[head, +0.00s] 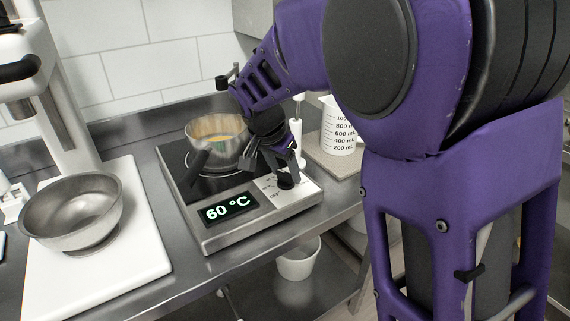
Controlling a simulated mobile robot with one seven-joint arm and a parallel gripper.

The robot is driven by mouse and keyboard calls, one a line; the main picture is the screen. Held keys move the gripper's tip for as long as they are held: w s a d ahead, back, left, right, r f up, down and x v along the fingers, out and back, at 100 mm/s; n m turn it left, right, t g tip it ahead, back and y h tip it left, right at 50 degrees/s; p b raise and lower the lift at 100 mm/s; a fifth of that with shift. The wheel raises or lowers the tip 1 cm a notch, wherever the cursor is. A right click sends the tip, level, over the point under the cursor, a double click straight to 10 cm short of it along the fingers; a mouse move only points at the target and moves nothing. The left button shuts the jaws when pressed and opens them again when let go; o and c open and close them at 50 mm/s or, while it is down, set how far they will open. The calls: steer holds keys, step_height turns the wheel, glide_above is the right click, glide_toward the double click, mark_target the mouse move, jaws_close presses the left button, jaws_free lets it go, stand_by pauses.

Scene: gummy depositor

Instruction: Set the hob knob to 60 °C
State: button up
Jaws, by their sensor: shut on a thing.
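The hob (216,240) stands on the steel counter, and its lit display (229,207) reads 60 °C. The hob knob (286,184) is a small dark knob on the pale panel to the right of the display. My gripper (285,176) reaches down over the panel and is shut on the knob. My fingers hide part of the knob, so its pointer cannot be made out. A steel saucepan (203,129) with yellowish contents sits on the hob's dark cooking surface, its dark handle pointing toward the front left.
A steel bowl (72,210) stands on a white base at the left. A measuring jug (341,128) stands behind the hob at the right, near a white upright tool (298,135). A white pot (298,262) is on the lower shelf. My arm covers the right side.

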steer(key=o, duration=1.4)
steer(key=shift+c, duration=0.2)
steer(key=p+v, duration=0.2)
steer(key=v, duration=1.5)
steer(key=shift+s+a+r, duration=0.1)
steer(key=shift+s, duration=0.2)
